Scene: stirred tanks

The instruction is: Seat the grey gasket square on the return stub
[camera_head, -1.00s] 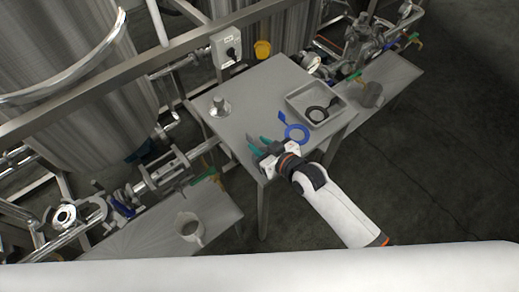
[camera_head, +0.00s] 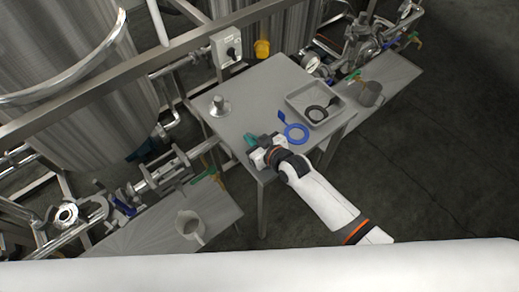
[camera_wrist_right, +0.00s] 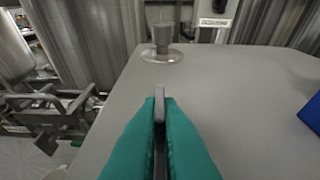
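The return stub (camera_head: 217,106) is a short upright grey cylinder on a round flange, on the left part of the metal table. It also shows at the top of the right wrist view (camera_wrist_right: 162,40). My right gripper (camera_head: 252,143) is over the table's front edge, apart from the stub. In the wrist view its teal fingers (camera_wrist_right: 160,115) are pressed around a thin grey piece (camera_wrist_right: 160,103), seen edge-on, which appears to be the grey gasket. Its ring shape cannot be made out, and the fingers hide part of it. My left gripper is not in view.
A blue gasket (camera_head: 296,133) lies on the table (camera_head: 252,105) right of my gripper. A grey tray (camera_head: 328,97) behind it holds a black gasket (camera_head: 316,113). The tabletop between gripper and stub looks clear. A jug (camera_head: 190,225) stands on the lower left bench.

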